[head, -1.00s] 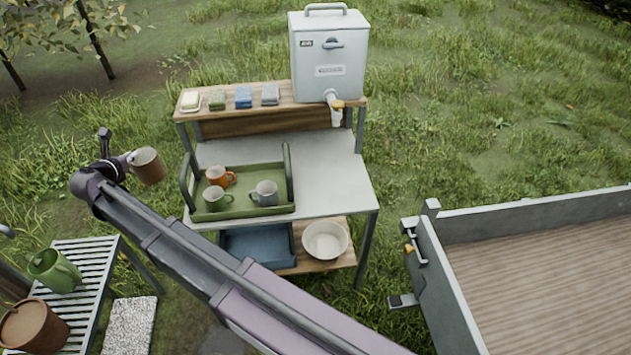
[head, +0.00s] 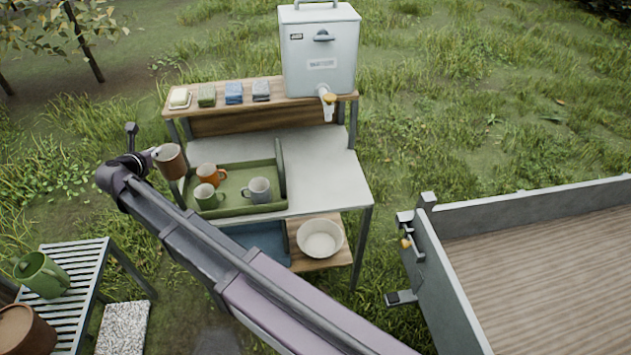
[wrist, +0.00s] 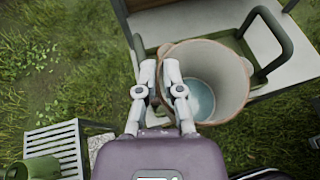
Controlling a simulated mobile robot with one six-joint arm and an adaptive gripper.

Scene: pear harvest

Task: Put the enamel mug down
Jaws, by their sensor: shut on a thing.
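My gripper (head: 149,156) is shut on the brown enamel mug (head: 171,162) and holds it upright or nearly so, at the left end of the green tray (head: 235,208). In the wrist view my gripper (wrist: 159,72) grips the near left side of the mug (wrist: 236,98). I look down into the mug's open mouth and see a bluish bottom. The tray has raised end handles and holds an orange mug (head: 208,176), a pale green mug (head: 207,197) and a grey mug (head: 258,190). The mug hides the tray's left handle in the head view.
The tray stands on a white table (head: 325,180), bare to its right. A shelf behind carries soaps or sponges and a water dispenser (head: 320,50). A white bowl (head: 320,240) sits below. A slatted rack (head: 72,290) with a green jug (head: 42,274) stands left.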

